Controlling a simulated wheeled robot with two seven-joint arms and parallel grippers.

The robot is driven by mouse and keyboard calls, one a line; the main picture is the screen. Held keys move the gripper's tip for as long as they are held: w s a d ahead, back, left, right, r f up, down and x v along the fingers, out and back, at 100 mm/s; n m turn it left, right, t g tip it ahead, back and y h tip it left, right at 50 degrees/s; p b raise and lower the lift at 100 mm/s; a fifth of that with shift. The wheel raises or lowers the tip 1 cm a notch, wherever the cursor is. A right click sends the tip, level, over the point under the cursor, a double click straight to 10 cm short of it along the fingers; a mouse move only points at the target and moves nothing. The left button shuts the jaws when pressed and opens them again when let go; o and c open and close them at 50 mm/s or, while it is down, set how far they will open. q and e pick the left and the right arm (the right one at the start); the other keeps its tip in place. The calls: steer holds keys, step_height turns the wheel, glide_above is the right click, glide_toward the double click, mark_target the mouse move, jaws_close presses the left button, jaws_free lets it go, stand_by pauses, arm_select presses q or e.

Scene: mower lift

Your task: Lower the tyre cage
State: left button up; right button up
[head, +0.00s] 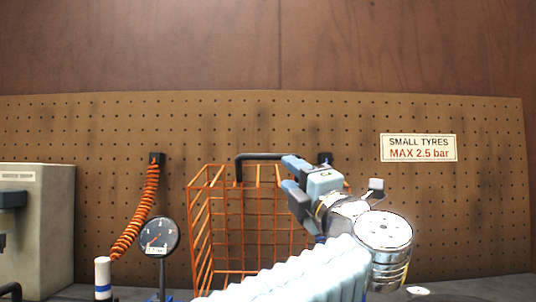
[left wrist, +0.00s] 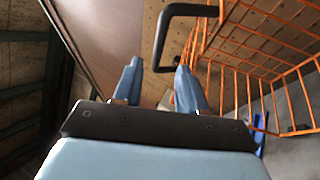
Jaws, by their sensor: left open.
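The tyre cage (head: 200,235) is an orange wire basket standing raised in front of the pegboard. It also shows at the right of the left wrist view (left wrist: 245,70). A black bar handle (head: 255,156) spans its top; the handle also shows beyond my fingers in the left wrist view (left wrist: 163,35). My left gripper (head: 288,174) is open, with blue fingers near the right end of the handle. In the left wrist view the fingers (left wrist: 158,86) are apart with nothing clearly between them. My left forearm hides the cage's lower right. My right gripper is not in view.
A grey machine (head: 38,220) is at far left. A white-capped post (head: 103,275) stands in front. A sign (head: 418,148) reads "SMALL TYRES MAX 2.5 bar".

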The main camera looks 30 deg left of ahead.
mark_target(272, 159)
arm_select(q)
steer(key=p+x, duration=0.2)
steer(key=x, duration=0.6)
steer(key=shift+w+a+r, duration=0.15)
steer(key=shift+a+r, duration=0.05)
steer(key=shift+a, duration=0.05)
steer(key=shift+w+a+r+p, duration=0.15)
steer(key=shift+w+a+p, duration=0.2)
steer(key=shift+a, duration=0.1)
jaws_close()
